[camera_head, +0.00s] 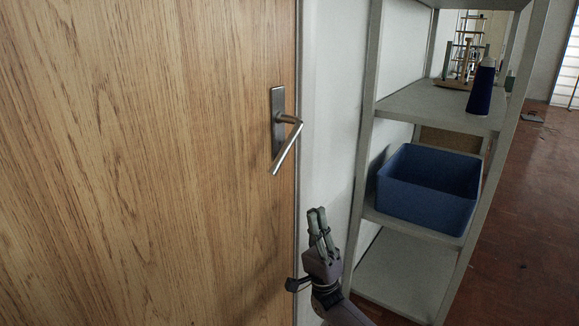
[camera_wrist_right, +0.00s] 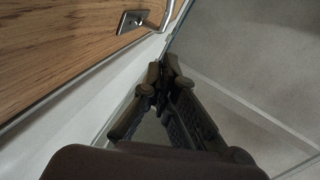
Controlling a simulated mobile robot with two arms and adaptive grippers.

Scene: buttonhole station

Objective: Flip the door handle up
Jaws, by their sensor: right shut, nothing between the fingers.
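The metal door handle (camera_head: 287,145) is on the right side of the wooden door (camera_head: 150,150). Its lever slants down to the left from its pivot, in front of a grey backplate (camera_head: 278,104). My right gripper (camera_head: 317,212) is below and to the right of the handle, apart from it, with its fingers pointing up. It is shut and empty. In the right wrist view the fingers (camera_wrist_right: 168,62) are together, and the handle (camera_wrist_right: 168,14) shows at the top edge, partly cut off. My left gripper is not in view.
A grey shelf unit (camera_head: 405,225) stands right of the door, close to my right gripper. It holds a blue bin (camera_head: 428,205), and a dark blue bottle (camera_head: 481,87) stands on a higher shelf. A white wall strip (camera_head: 335,100) lies between door and shelf. The door face left of the handle is clear.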

